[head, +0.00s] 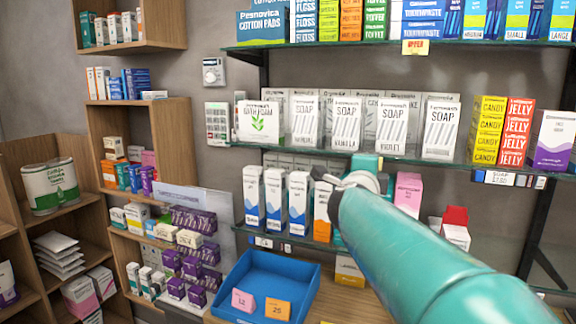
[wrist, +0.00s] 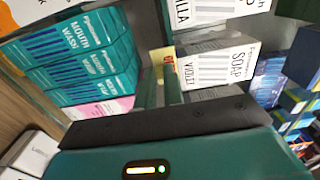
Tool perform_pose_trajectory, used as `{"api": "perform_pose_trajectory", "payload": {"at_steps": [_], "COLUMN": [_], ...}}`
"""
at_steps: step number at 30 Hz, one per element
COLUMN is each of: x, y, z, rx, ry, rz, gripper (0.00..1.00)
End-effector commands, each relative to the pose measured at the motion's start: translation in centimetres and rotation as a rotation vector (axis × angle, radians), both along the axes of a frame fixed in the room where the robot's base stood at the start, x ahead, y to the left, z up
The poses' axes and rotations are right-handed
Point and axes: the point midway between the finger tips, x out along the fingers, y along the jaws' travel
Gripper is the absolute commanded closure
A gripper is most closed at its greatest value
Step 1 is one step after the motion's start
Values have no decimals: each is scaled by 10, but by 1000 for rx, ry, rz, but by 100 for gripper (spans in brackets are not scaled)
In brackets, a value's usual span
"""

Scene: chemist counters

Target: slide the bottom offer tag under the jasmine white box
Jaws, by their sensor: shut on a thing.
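My gripper (wrist: 161,88) shows in the wrist view, its two thin fingers shut on a small yellow tag with red print (wrist: 163,62), which looks like the bottom offer tag. The tag is held close to the front of the shelf with the white soap boxes, beside the violet box (wrist: 215,68). In the head view my arm hides the tag and fingertips. White soap boxes stand in a row on the middle shelf: vanilla (head: 345,124), violet (head: 393,126), and others at left (head: 304,121) and right (head: 440,130). I cannot read which one is jasmine.
A second yellow offer tag (head: 415,47) hangs on the upper shelf edge. Candy boxes (head: 488,130) and jelly boxes (head: 516,132) stand right of the soaps. A blue tray (head: 240,303) sits on the counter.

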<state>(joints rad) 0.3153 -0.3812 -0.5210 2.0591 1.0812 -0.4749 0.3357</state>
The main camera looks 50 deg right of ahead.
Motion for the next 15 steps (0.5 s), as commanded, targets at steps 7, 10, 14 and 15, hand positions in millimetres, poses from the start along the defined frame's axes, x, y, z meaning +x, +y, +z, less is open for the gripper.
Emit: {"api": "perform_pose_trajectory", "payload": {"at_steps": [7,10,14,15], "x": [-75,-96,-117,-121], "y": [-26,-34,-42,-43], "z": [-1,-1,-2,-2], "rx": [3,3,4,3], "ry": [-1,-1,-2,-1], "rz": [-2,-1,-1,1], "gripper": [100,100,100,100]}}
